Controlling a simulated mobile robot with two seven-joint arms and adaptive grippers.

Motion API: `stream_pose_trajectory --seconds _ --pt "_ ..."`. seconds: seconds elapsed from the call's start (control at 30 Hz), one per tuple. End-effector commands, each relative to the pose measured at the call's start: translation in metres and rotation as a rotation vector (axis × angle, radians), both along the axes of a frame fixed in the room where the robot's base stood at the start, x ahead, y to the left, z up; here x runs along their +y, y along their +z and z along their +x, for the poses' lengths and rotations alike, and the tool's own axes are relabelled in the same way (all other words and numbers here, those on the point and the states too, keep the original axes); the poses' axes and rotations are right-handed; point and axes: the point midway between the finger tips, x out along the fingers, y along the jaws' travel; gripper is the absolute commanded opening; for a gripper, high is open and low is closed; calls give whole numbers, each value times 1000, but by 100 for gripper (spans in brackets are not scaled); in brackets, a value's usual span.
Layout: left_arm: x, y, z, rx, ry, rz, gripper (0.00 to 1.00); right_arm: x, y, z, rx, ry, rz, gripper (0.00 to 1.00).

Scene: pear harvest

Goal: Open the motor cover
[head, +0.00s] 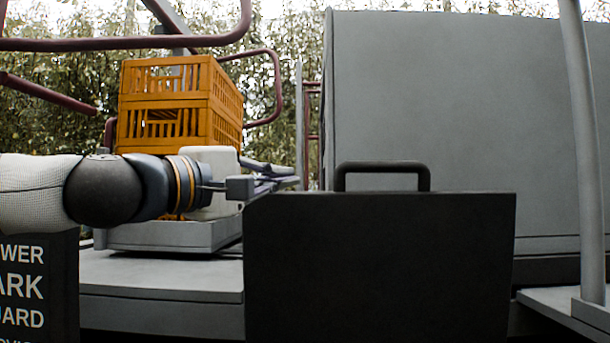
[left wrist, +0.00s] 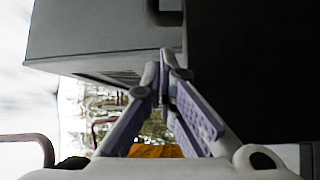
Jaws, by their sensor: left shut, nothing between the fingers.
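The motor cover (head: 380,268) is a dark, flat panel standing upright in the middle of the head view. A dark handle (head: 382,167) arches from its top edge. My left gripper (head: 294,182) is shut and empty, above the cover's top left part and left of the handle, apart from it. In the left wrist view the fingertips (left wrist: 170,62) meet in front of a dark surface (left wrist: 245,70) that fills the right side; I cannot tell surely whether it is the cover. My right gripper is not in view.
A large grey housing (head: 460,110) stands behind the cover. An orange crate (head: 165,95) is at the left behind my arm, on a grey platform (head: 150,275). Dark red rails (head: 120,43) cross the upper left. A grey post (head: 582,120) stands at the right.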

Motion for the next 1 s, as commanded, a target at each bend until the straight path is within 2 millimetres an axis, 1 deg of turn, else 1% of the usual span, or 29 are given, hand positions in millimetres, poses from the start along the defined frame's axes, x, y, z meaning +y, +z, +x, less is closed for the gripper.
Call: stream_pose_trajectory --seconds 0.03,0.2,0.4,0.57,0.87,1.0 --pt "-7 -2 9 4 0 1 0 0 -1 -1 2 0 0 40" --pt "-30 2 36 5 1 2 0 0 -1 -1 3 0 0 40" --pt "-49 6 58 2 1 0 0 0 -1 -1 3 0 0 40" --pt "-54 8 65 2 3 -1 0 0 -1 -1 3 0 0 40" --pt "-54 7 65 2 2 -1 0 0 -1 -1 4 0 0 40" --pt "-55 0 74 -4 1 -2 0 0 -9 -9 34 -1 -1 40"
